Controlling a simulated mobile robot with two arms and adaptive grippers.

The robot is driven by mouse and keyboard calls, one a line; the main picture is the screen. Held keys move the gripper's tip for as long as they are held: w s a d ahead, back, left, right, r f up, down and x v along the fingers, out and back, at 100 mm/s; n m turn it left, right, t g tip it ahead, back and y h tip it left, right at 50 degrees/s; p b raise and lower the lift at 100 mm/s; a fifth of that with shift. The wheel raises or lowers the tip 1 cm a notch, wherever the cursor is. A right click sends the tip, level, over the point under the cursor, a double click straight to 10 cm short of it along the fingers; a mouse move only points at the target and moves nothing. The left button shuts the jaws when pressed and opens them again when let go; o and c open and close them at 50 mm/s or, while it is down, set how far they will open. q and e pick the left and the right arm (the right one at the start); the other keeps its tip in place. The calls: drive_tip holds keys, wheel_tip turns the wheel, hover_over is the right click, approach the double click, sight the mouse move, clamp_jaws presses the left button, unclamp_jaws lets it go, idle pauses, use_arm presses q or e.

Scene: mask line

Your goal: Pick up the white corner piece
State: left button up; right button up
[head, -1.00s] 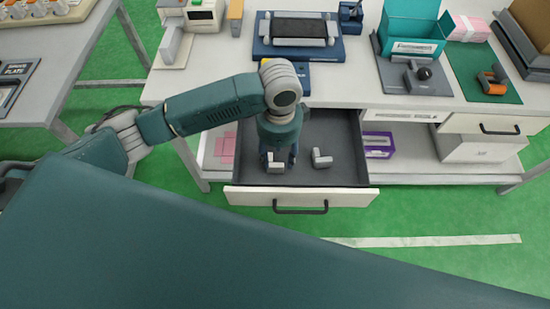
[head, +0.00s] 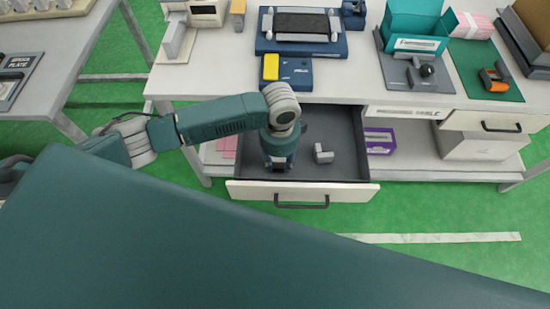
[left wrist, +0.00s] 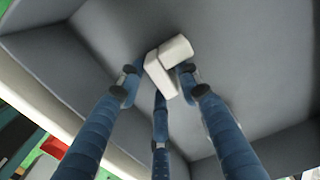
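The white corner piece (left wrist: 176,50) is an L-shaped block on the grey drawer floor in the left wrist view. My left gripper (left wrist: 162,80) has its fingers spread around it, with the right fingertip very near or touching it. The fingers look open, not closed on the piece. In the head view my left gripper (head: 279,163) points down into the open drawer (head: 345,135) and hides this piece. A second pale L-shaped piece (head: 324,154) lies in the drawer to the right of the gripper. My right gripper is not in view.
The drawer's front wall and handle (head: 301,204) stand close in front of the gripper. Above is the tabletop with a blue press (head: 300,45), a yellow block (head: 270,67) and a teal box (head: 412,28). The drawer's right half is mostly free.

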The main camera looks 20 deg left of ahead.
use_arm(q)
drive_tip(key=c, duration=0.4)
drive_tip(key=shift+c, duration=0.2)
drive_tip(key=shift+r, duration=0.1)
